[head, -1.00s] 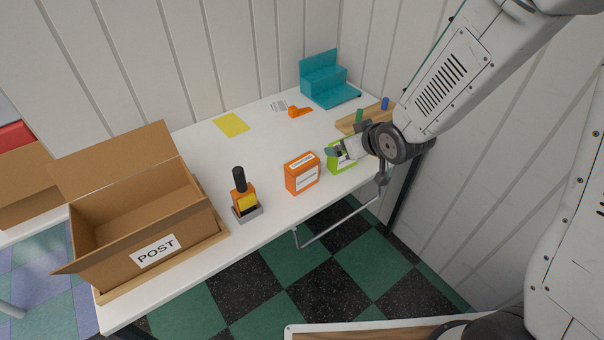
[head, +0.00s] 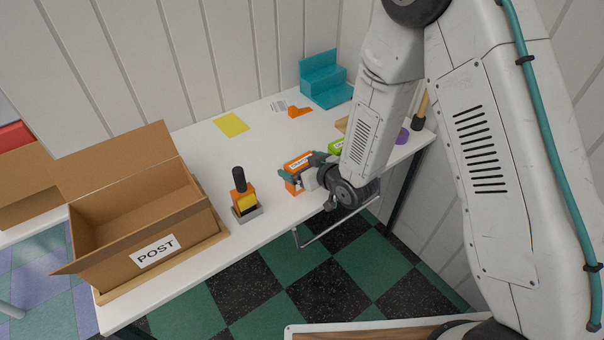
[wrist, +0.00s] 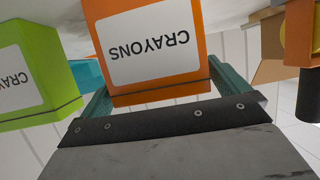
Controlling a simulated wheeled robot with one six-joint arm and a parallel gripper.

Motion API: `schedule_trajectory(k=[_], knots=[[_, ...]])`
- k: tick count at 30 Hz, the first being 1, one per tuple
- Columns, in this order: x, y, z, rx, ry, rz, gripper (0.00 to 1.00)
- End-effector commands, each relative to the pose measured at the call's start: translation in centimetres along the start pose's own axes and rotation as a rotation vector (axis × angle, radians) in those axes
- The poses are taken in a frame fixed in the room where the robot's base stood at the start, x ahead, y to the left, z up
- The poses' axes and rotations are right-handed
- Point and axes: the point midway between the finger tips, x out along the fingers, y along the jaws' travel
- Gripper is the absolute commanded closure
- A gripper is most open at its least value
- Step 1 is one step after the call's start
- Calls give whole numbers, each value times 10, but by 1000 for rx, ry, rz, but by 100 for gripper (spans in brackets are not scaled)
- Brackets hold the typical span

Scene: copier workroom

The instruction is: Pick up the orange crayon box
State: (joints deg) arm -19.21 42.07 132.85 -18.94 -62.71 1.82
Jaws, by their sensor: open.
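The orange crayon box (head: 293,187) stands on the white table near its front edge, partly hidden by my gripper (head: 297,174). In the wrist view the orange crayon box (wrist: 150,20) appears upside down with its white label facing me. My gripper (wrist: 165,88) is open there, with one teal finger on each side of the box's near end. I cannot tell whether either finger touches it. A green crayon box (wrist: 28,70) stands close beside it, and it also shows in the head view (head: 336,147).
An orange-and-black stamp-like item (head: 243,200) stands left of the orange box. An open POST carton (head: 120,225) is at the table's left end. A teal stepped holder (head: 325,80) stands at the back. The table's middle is mostly clear around a yellow note (head: 231,124).

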Motion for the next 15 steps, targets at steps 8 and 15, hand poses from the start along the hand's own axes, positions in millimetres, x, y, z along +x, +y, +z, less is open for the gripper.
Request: schedule_trajectory(k=[8, 15], knots=[[20, 1, 0, 0, 0, 0, 0], [20, 1, 0, 0, 0, 0, 25]])
